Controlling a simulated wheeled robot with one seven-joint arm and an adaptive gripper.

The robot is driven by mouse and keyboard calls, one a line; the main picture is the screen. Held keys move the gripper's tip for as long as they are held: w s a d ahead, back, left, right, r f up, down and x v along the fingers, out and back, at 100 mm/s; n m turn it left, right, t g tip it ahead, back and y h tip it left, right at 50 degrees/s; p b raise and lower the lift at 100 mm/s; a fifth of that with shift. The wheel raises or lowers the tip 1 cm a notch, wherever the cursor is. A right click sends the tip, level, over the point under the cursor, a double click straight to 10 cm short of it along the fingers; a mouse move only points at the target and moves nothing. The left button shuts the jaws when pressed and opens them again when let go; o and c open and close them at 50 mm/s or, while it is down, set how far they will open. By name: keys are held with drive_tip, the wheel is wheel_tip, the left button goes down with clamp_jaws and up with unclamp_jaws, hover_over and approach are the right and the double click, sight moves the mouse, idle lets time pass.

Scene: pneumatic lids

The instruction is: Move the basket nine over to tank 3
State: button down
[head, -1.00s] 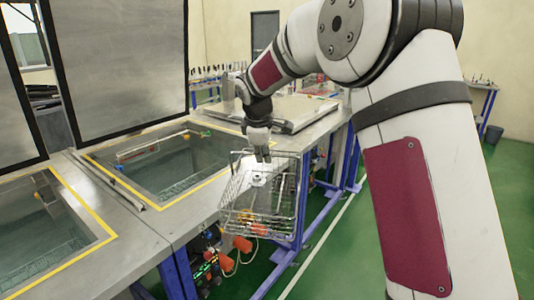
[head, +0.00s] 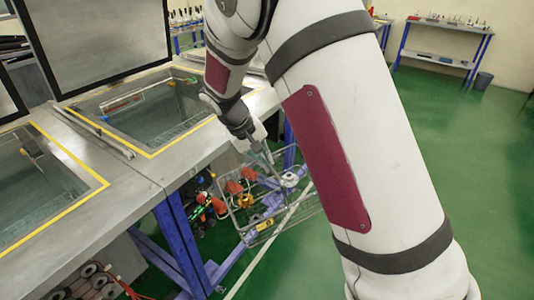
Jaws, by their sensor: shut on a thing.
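A wire basket (head: 262,217) hangs in the air over the green floor, just beyond the front edge of the tank bench. It holds small metal parts and looks tilted. My gripper (head: 262,155) is above it, shut on the basket's upper part; the fingertips are small and partly hidden by my arm. One open tank (head: 160,108) with a yellow border and a raised lid (head: 95,40) lies left of the basket. Another open tank (head: 40,185) lies nearer, at the left edge. I cannot read any tank or basket number.
The bench's steel top (head: 130,195) and blue legs (head: 182,240) stand close left of the basket. Orange and yellow fittings are under the bench edge. A blue side table (head: 440,45) and a bin (head: 483,80) are far right. Green floor there is clear.

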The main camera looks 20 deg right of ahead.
drive_tip(key=shift+s+f+m+g, duration=0.3)
drive_tip(key=shift+s+f+m, duration=0.3)
drive_tip(key=shift+s+f, duration=0.1)
